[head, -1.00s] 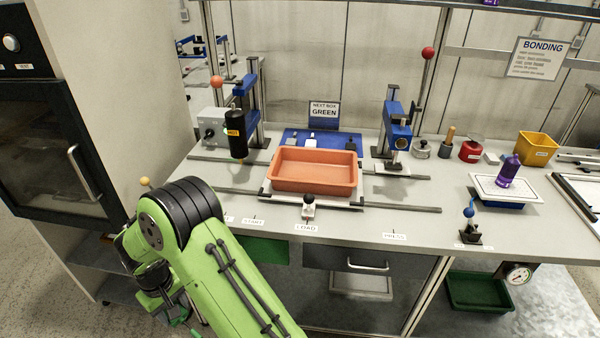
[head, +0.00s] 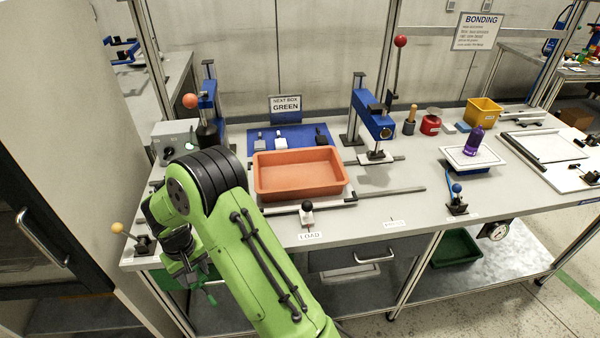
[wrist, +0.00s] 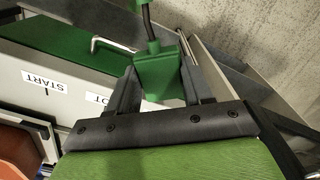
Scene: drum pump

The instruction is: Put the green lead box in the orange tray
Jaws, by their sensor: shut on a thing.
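The green lead box (wrist: 160,75) is between the two dark fingers of my gripper (wrist: 155,90) in the wrist view, and the fingers are shut on it. A dark lead comes out of its top. In the head view my green arm hides most of the gripper, which hangs at the front left edge of the bench, and a bit of green (head: 210,297) shows below it. The orange tray (head: 298,175) sits on the bench to the right of my arm. It looks empty. Its corner also shows in the wrist view (wrist: 15,150).
A knobbed stand (head: 140,243) is on the bench's left corner, beside my arm.

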